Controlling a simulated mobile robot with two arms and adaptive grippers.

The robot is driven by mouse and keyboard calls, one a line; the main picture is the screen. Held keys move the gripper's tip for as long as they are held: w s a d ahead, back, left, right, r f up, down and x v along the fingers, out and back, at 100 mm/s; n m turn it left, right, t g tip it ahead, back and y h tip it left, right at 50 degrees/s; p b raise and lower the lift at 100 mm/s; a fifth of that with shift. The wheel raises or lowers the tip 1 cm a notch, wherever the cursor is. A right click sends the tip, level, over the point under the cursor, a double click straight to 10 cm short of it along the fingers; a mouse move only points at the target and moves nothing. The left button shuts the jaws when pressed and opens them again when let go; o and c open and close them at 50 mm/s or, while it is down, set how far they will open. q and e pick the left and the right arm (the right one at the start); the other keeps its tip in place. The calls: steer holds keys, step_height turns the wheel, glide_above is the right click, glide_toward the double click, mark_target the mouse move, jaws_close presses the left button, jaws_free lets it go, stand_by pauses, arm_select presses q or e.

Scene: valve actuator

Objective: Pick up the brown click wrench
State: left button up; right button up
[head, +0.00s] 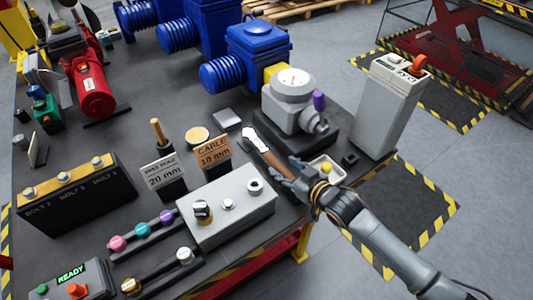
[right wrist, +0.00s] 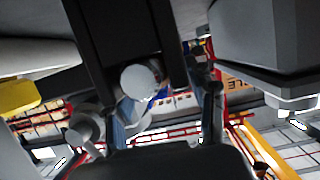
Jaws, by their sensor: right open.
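The brown click wrench (head: 272,158) lies on the dark table in the head view. Its pale metal head (head: 252,138) points to the upper left and its brown handle runs down to the right. My right gripper (head: 291,178) is at the lower end of the handle, with its fingers open. Whether it touches the handle I cannot tell. In the right wrist view the open fingers (right wrist: 165,115) show with a pale round part between or beyond them; I cannot tell what it is. My left gripper is out of view.
A grey valve actuator (head: 290,95) stands just behind the wrench. A grey box with knobs (head: 228,212) is at the front left. A white tray (head: 327,170) and a tall grey cabinet (head: 388,110) stand to the right. A cable sign (head: 214,152) is left of the wrench.

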mark_target(276, 161)
steer(key=shift+a+p+x, duration=0.25)
steer(key=shift+p+x, duration=0.2)
steer(key=shift+x, duration=1.9)
steer(key=shift+s+r, duration=0.15)
steer(key=shift+r, duration=0.05)
steer(key=shift+c, duration=0.2)
jaws_close()
steer(key=shift+r, duration=0.2)
